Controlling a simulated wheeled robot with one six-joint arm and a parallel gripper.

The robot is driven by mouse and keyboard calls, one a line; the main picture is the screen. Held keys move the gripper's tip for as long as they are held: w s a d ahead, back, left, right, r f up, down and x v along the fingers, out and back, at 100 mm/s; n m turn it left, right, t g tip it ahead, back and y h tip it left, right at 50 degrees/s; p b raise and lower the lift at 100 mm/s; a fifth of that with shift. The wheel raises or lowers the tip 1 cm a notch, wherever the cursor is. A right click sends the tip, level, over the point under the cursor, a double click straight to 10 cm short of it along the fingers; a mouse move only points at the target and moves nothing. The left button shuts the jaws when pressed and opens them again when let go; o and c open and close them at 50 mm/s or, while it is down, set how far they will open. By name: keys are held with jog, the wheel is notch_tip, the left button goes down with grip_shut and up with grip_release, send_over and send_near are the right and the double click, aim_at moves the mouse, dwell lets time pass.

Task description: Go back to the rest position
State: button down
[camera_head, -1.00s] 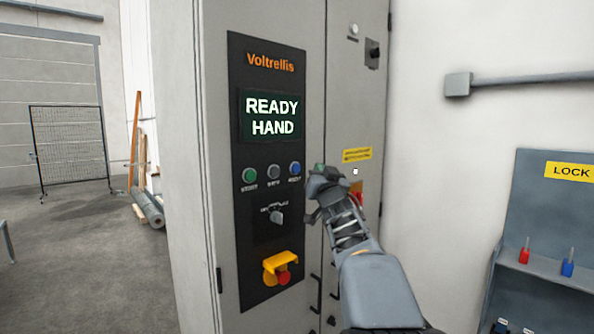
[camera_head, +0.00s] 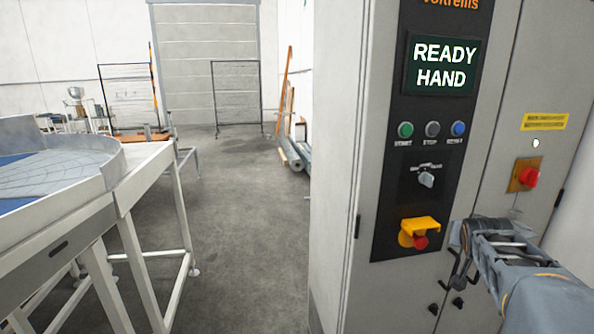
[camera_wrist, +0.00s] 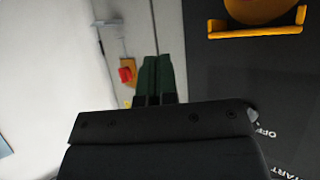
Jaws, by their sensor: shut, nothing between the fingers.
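My gripper (camera_head: 456,272) is in front of the grey control cabinet (camera_head: 340,190), at the lower right of the head view, apart from the panel as far as I can tell. In the wrist view its dark green fingertips (camera_wrist: 155,78) are together with nothing between them. The black panel (camera_head: 396,222) carries a lit display (camera_head: 441,66) reading READY HAND. Below it are a green button (camera_head: 405,130), a grey button (camera_head: 432,129), a blue button (camera_head: 458,129), a selector knob (camera_head: 426,179) and a red stop button with a yellow guard (camera_head: 420,226).
A red knob on an orange plate (camera_head: 529,178) sits on the cabinet's right part. A white-framed table (camera_head: 140,185) with a raised rim stands at left. Open grey floor (camera_head: 245,230) lies between it and the cabinet.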

jog(key=s+a+f+n+g+y, duration=0.3)
jog(key=s+a+f, duration=0.3)
jog(key=s+a, duration=0.3)
jog(key=s+a+f+n+g+y, duration=0.3)
jog(key=s+a+f, duration=0.4)
jog(key=a, duration=0.8)
jog(key=shift+s+a+f, duration=0.2)
jog(key=shift+s, duration=0.8)
